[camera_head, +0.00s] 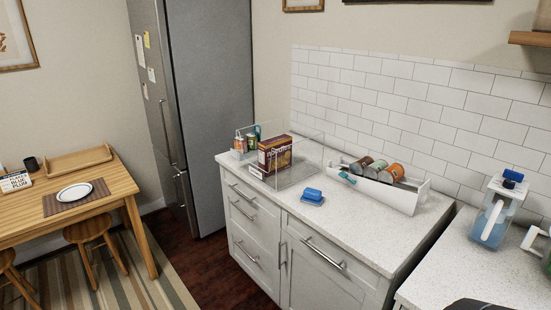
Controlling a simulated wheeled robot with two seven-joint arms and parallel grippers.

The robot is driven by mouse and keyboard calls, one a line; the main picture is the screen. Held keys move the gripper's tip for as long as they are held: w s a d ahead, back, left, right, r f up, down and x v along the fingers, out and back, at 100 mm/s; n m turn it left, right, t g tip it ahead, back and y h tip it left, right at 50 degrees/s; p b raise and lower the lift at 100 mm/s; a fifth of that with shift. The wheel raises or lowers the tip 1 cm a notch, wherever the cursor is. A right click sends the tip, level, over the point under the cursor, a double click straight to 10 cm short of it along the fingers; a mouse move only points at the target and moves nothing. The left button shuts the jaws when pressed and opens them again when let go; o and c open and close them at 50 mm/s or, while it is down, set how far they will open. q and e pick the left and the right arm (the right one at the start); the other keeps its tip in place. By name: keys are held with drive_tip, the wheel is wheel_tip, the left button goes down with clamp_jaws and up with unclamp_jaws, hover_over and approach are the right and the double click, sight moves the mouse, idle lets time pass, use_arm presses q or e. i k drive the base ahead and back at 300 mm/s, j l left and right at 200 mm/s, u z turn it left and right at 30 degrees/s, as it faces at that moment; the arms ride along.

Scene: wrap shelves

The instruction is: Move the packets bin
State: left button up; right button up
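A clear-walled bin (297,177) stands on the left part of the white counter. It holds a dark red box (280,153) and has a small white label on its front; I cannot read the label. A white open bin (405,199) stands to its right and holds several cans (376,168) lying on their sides. I cannot tell from the labels which one is the packets bin. Neither of my grippers is in view.
A pitcher (494,215) stands on the right counter. A fridge (205,90) and wooden table (110,185) are left.

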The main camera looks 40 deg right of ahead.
sight(290, 164)
drive_tip(key=i+j+z, duration=0.15)
drive_tip(key=i+z, duration=0.15)
drive_tip(key=i+j+z, duration=0.25)
drive_tip(key=i, duration=0.3)
